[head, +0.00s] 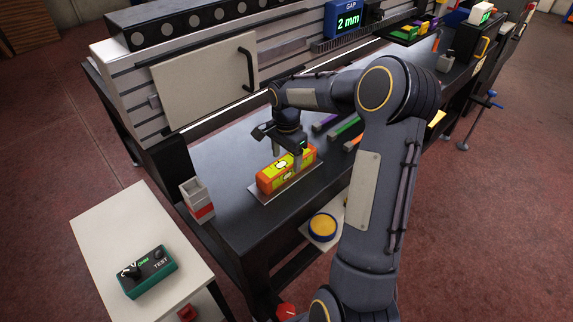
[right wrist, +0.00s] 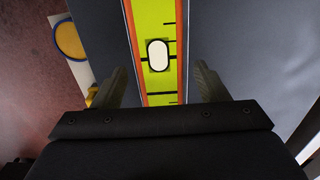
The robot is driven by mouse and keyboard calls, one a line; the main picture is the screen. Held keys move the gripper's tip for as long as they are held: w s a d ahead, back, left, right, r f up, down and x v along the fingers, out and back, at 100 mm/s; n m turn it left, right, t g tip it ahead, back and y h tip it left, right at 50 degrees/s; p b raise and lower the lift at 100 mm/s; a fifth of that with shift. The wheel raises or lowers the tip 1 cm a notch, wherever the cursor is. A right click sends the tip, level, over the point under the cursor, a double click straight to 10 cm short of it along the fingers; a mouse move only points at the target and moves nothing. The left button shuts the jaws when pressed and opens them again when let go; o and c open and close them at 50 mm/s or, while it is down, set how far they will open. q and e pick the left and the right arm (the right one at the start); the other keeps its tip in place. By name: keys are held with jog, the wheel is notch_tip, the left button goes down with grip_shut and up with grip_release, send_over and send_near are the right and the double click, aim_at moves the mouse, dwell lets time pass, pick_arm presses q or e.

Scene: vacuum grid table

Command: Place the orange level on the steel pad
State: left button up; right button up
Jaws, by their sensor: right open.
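The orange level (head: 270,181), a block with yellow-green faces and white vials, lies on the steel pad (head: 294,190), a thin light plate on the dark bench. The pad shows along the level's front side. My right gripper (head: 286,160) is right above the level, pointing down. In the right wrist view the level (right wrist: 157,85) runs between the two spread fingers of my right gripper (right wrist: 162,85), with a gap on each side. The gripper is open and holds nothing. My left gripper is not in view.
A grey and red box (head: 198,200) stands at the bench's left end. A white side table (head: 110,215) carries a green test meter (head: 148,272). A round yellow button (head: 323,227) sits below the bench's front edge. Coloured bars (head: 346,127) lie to the right of the level.

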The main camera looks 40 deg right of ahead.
aim_at(286, 162)
notch_tip(286, 162, up, 8)
jog(key=shift+f, duration=0.2)
jog(key=s+a+r+n+t+y, duration=0.1)
jog(key=s+a+r+n+t, duration=0.1)
jog(key=s+a+r+n, duration=0.65)
jog(key=s+a+f+n+t+y, duration=0.1)
jog(key=s+a+f+n, duration=0.2)
jog(key=s+a, duration=0.2)
jog(key=s+a+f+n+t+y, duration=0.1)
jog(key=s+a+f+n+t, duration=0.1)
jog(key=s, duration=0.8)
jog(key=a+f+n, duration=0.1)
jog(key=a+n, duration=0.1)
jog(key=a, duration=0.1)
jog(key=shift+s+a+t+y, duration=0.25)
jog(key=shift+a+t+y, duration=0.05)
jog(key=shift+a+y, duration=0.1)
